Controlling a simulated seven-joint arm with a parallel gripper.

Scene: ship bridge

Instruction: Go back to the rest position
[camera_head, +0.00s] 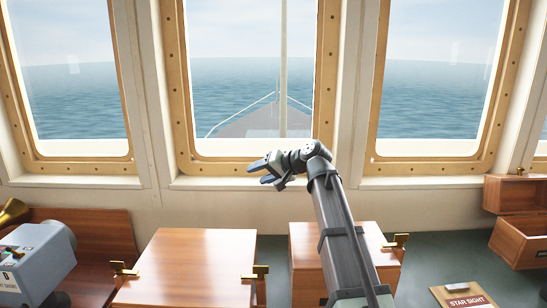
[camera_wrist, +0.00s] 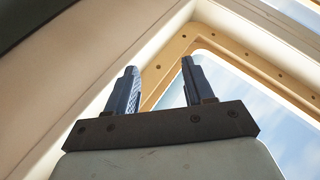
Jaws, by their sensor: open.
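My gripper (camera_head: 262,170) is raised in front of the middle window in the head view, near its lower edge, and points left. In the wrist view my gripper (camera_wrist: 159,80) shows its two dark fingers apart with nothing between them. Behind the fingers are a window frame (camera_wrist: 158,70) and pale wall. My arm reaches up from the bottom of the head view, over the right wooden box.
Two closed wooden boxes (camera_head: 188,262) and (camera_head: 305,255) with brass fittings stand below my gripper. A grey device (camera_head: 38,258) is at the left. An open wooden box (camera_head: 522,238) is at the right, near a "STAR SIGHT" plaque (camera_head: 464,297).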

